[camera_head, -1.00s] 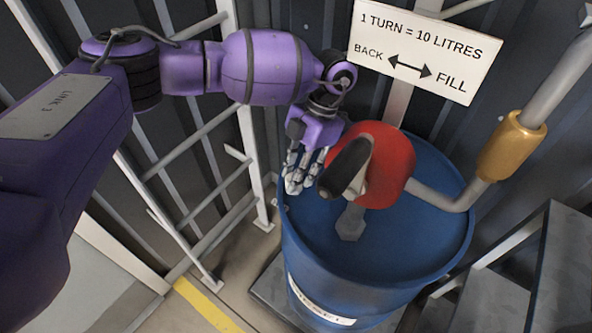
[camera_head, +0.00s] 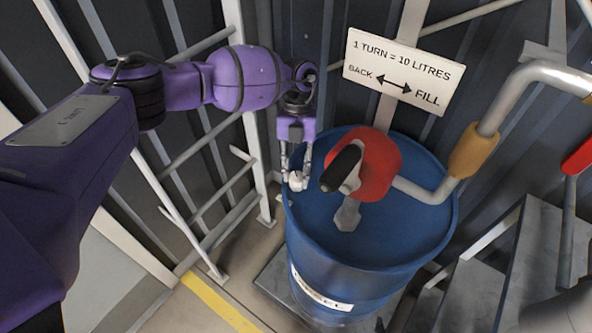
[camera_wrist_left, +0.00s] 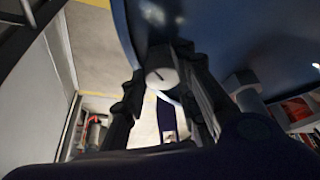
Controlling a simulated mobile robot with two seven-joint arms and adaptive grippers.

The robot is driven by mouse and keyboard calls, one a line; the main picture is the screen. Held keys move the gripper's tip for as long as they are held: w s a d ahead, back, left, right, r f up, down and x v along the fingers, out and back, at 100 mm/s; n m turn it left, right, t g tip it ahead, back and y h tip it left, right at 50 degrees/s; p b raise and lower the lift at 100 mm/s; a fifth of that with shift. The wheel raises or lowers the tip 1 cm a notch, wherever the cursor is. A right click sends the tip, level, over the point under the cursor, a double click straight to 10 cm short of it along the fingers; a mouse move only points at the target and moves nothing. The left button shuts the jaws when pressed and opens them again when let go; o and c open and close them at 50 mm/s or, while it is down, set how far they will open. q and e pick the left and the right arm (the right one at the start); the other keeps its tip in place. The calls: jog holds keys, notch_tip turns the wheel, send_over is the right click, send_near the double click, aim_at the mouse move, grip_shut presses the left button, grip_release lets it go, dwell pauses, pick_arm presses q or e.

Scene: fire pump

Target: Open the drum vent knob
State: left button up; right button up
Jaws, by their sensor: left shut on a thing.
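The blue drum (camera_head: 385,235) stands upright, with a red rotary pump (camera_head: 383,165) and its black-gripped crank (camera_head: 341,168) on top. The small pale vent knob (camera_head: 297,181) is at the drum top's left edge. My left gripper (camera_head: 296,172) points down there and is shut on the knob, left of the crank. In the left wrist view the round knob (camera_wrist_left: 161,78), with a dark line on its face, sits between my left fingers (camera_wrist_left: 165,85), against the drum (camera_wrist_left: 240,35). The fingers partly hide the knob. My right gripper is not in view.
A white sign (camera_head: 398,72) reads "1 TURN = 10 LITRES", with BACK and FILL arrows. A grey pipe with a brass-coloured sleeve (camera_head: 473,150) rises right of the pump. A pale rail frame (camera_head: 205,190) stands close left. Grey steps (camera_head: 500,265) stand right. The crank is close to my gripper.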

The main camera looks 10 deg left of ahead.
pick_arm(q)
jog(key=shift+a+r+n+h+p, duration=0.35)
jog(key=shift+a+n+p, duration=0.15)
jog(key=shift+n, duration=0.5)
jog(key=n, duration=0.1)
jog(key=n+h, duration=0.1)
jog(key=n, duration=0.1)
jog(key=shift+s+f+n+t+p, duration=0.2)
jog(key=shift+f+n+t+p, duration=0.1)
jog(key=shift+t+p, duration=0.1)
jog(key=n, duration=0.1)
jog(key=n+h, duration=0.1)
jog(key=shift+s+f+n+t, duration=0.1)
jog(key=shift+s+n+t, duration=0.1)
jog(key=shift+n+t, duration=0.1)
jog(key=shift+o, duration=0.2)
jog(key=shift+s+f+n+t+h, duration=0.15)
jog(key=shift+n+t+h, duration=0.2)
jog(key=shift+n, duration=0.85)
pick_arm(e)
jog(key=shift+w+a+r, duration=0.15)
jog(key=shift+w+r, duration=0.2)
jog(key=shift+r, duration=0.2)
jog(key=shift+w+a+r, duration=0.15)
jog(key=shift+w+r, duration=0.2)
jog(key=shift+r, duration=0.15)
pick_arm(q)
jog(key=shift+c, duration=0.2)
